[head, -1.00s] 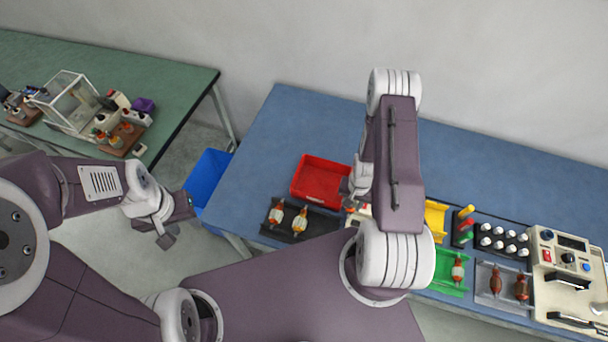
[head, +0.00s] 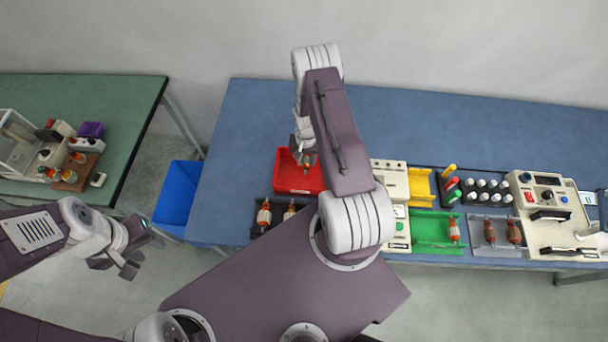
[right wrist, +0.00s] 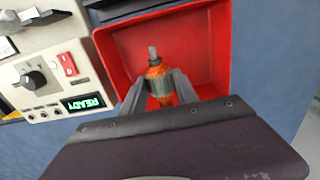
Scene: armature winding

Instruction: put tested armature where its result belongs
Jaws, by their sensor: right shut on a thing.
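My right gripper (head: 306,156) is over the red bin (head: 284,182) and is shut on an armature (head: 308,161) with an orange winding. In the right wrist view the armature (right wrist: 158,82) stands between the two fingers (right wrist: 157,97), its grey shaft end pointing up the picture. The red bin's walls (right wrist: 222,40) surround it in that view. How far it is above the bin floor cannot be told. My left gripper (head: 131,256) is out over the floor at the left, away from the tables, with nothing visible in it; its jaw opening is unclear.
Yellow (head: 421,188) and green (head: 430,228) trays lie farther right. A dark holder (head: 274,214) with armatures sits in front. A blue bin (head: 177,196) stands on the floor.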

